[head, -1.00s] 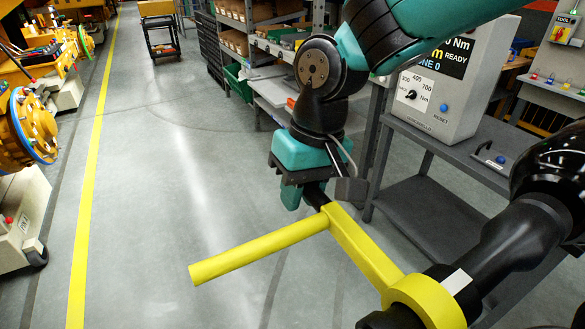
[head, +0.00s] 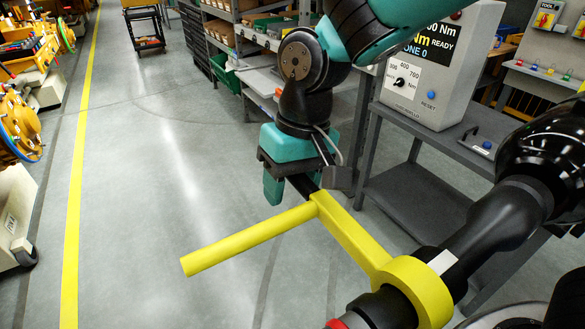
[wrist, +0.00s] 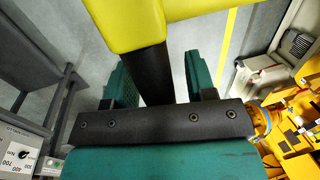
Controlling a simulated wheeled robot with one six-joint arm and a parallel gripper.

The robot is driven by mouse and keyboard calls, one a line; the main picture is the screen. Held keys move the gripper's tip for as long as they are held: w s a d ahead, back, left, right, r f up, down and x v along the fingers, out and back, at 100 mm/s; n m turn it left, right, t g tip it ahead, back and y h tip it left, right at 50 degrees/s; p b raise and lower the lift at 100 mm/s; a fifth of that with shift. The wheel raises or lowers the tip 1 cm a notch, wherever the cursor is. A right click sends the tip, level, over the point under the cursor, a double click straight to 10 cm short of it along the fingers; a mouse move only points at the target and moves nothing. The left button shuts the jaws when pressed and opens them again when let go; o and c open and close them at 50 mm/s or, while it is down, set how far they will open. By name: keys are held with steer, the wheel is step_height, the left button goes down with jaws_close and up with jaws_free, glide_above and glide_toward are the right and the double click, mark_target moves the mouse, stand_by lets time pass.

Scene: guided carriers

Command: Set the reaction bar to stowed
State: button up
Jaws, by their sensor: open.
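The reaction bar (head: 350,236) is a yellow arm running from a yellow ring (head: 420,285) on a black tool (head: 490,235) to an elbow. From there a long yellow rod (head: 250,238) points left over the floor. A black grip stub sticks out at the elbow towards my gripper (head: 285,185). In the wrist view, the teal fingers of my gripper (wrist: 160,85) stand apart, one on each side of the black stub (wrist: 154,72), with gaps visible. The yellow bar (wrist: 130,22) crosses just beyond the fingertips. The far end of the stub is hidden by the gripper body.
A grey console (head: 425,75) with a dial and READY display stands on a grey bench (head: 440,145) to the right. Shelves (head: 235,45) line the back. A yellow floor line (head: 75,200) and yellow machinery (head: 20,120) lie left. The aisle floor between is clear.

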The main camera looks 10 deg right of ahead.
steer(key=w+d+r, duration=0.1)
steer(key=d+r, duration=0.2)
steer(key=r, duration=1.4)
steer(key=shift+w, duration=0.2)
